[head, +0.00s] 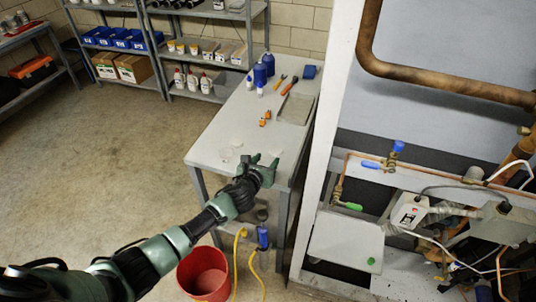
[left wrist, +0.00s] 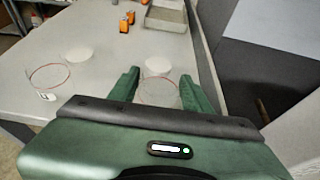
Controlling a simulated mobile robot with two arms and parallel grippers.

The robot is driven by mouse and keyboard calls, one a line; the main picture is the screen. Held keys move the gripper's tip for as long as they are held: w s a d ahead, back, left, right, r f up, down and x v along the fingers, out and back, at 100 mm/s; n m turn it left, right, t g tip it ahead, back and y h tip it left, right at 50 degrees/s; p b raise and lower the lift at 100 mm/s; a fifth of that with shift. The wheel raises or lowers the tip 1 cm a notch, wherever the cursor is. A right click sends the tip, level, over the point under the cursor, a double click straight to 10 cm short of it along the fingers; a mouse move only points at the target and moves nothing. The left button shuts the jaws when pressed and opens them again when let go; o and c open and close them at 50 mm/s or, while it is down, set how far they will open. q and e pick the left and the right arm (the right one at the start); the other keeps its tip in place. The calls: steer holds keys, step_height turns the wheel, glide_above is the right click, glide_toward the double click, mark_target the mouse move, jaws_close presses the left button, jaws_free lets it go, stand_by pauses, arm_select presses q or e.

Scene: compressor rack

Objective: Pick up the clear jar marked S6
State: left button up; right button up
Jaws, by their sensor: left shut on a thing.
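My left gripper (head: 265,168) is at the near end of the grey table. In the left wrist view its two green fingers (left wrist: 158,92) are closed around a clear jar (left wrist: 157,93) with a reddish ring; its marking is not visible. A second clear jar (left wrist: 49,77) stands apart on the table to the left, with a small white label too small to read; it also shows faintly in the head view (head: 226,156). White discs lie behind the jars, one at the left (left wrist: 79,52) and one behind the held jar (left wrist: 157,65). My right gripper is not in view.
The table (head: 228,125) holds orange items (head: 265,118), a grey tray (head: 296,109) and blue containers (head: 261,74) farther back. A white rack frame (head: 322,140) with pipes stands close on the right. A red bucket (head: 204,274) is on the floor below.

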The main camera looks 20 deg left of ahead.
arm_select(q)
steer(key=s+p, duration=0.2)
steer(key=s, duration=0.6)
steer(key=shift+s+a+p, duration=0.15)
steer(key=shift+s+p, duration=0.15)
stand_by(0.3)
